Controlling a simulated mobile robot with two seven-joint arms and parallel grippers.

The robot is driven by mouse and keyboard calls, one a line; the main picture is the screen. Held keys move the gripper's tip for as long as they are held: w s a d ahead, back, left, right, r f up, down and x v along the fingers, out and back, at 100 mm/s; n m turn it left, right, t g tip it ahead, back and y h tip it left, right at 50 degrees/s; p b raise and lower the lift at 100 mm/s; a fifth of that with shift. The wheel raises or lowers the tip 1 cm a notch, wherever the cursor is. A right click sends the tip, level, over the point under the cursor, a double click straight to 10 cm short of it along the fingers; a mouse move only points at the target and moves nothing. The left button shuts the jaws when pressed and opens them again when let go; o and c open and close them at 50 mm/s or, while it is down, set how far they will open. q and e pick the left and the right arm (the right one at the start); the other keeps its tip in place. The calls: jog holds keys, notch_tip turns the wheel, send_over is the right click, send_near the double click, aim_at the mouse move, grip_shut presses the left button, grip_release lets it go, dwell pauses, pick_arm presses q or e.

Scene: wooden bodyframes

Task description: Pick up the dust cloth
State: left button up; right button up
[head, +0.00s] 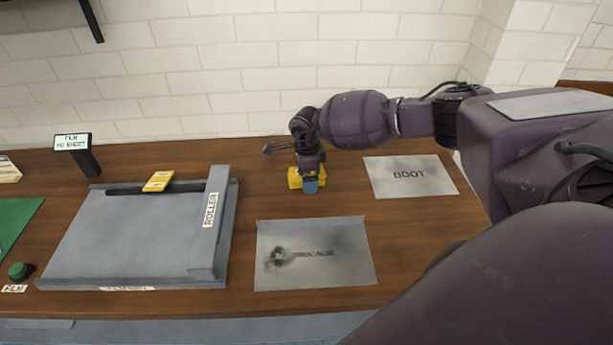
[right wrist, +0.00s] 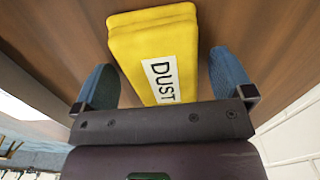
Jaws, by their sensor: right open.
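The dust cloth is a yellow folded pad with a white label reading DUST. In the right wrist view the dust cloth (right wrist: 128,48) lies between the two blue fingertips of my right gripper (right wrist: 165,88), with a gap on either side. In the head view the dust cloth (head: 294,179) is on the wooden table, partly hidden behind my right gripper (head: 311,186), which points down over it. My right gripper is open. My left gripper is in neither view.
A grey mat labelled SCALGE (head: 340,262) with a dark smudge lies in front. A sheet labelled BOOT (head: 411,190) lies right. A grey roller board (head: 120,240) with a yellow block (head: 158,181) stands left. A small display (head: 73,142) and green button (head: 19,270) are far left.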

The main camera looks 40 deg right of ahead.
jog(key=c, duration=0.9)
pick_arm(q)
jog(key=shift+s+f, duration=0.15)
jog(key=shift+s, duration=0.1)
pick_arm(e)
jog(key=shift+c, duration=0.6)
jog(key=shift+r, duration=0.1)
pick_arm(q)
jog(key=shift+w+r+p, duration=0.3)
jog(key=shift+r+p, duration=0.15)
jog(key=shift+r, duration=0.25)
pick_arm(e)
notch_tip(320, 180, up, 20)
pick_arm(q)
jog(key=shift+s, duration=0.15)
